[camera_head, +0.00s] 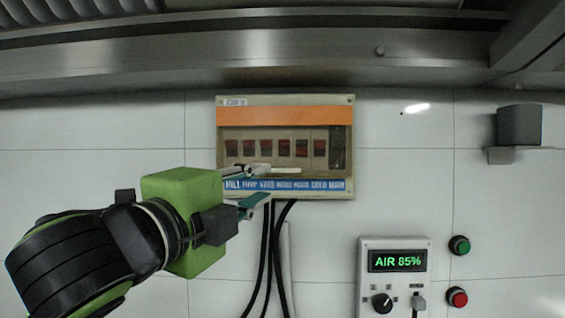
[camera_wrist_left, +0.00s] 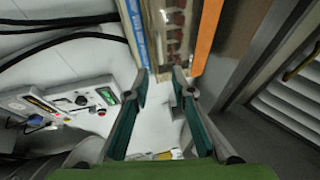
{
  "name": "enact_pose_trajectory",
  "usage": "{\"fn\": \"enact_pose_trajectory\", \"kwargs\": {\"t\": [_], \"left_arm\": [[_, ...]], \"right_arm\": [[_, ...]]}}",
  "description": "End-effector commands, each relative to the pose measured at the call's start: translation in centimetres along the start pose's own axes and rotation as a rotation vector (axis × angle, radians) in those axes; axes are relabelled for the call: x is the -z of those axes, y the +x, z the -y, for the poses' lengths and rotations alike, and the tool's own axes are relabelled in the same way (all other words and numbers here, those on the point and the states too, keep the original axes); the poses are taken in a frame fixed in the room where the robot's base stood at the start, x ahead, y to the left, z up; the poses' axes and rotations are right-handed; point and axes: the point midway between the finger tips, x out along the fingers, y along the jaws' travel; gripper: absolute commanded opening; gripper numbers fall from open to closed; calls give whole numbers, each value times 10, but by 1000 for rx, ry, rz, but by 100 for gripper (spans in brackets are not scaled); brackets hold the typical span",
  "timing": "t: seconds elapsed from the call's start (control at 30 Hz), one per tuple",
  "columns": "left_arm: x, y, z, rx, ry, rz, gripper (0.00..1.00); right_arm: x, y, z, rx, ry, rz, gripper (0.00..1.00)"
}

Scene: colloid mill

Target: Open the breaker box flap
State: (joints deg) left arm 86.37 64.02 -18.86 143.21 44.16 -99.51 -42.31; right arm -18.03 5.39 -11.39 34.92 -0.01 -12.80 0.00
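The breaker box (camera_head: 284,115) is mounted on the tiled wall, with an orange band above a row of breakers with red parts. A brownish tinted flap (camera_head: 285,133) appears to lie shut over the breakers, with a pale lip (camera_head: 286,170) at its lower edge. My left gripper (camera_head: 257,184) is at the box's lower left, its fingers overlapping the lip area in the head view. In the left wrist view, my left gripper (camera_wrist_left: 162,73) has its fingers apart at the edge of the box (camera_wrist_left: 147,35). Contact is unclear. My right gripper is out of view.
Black cables (camera_head: 268,250) hang below the box. A control panel reading AIR 85% (camera_head: 395,290) is at lower right, beside green (camera_head: 459,245) and red (camera_head: 457,297) buttons. A metal ledge (camera_head: 300,55) runs above the box. A grey fixture (camera_head: 519,125) is on the right wall.

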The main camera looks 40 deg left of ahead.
Motion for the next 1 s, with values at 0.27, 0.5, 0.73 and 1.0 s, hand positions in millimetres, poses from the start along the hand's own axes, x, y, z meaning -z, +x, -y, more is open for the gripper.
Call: {"fn": "enact_pose_trajectory", "kwargs": {"t": [0.27,0.5,0.73,1.0], "left_arm": [[-1,31,4,-5,1,2,23],[0,64,3,-6,0,0,23],[0,89,0,-1,0,-1,23],[0,94,0,1,1,0,23]], "right_arm": [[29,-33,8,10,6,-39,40],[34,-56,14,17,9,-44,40],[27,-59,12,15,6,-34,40],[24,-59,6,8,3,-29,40]]}}
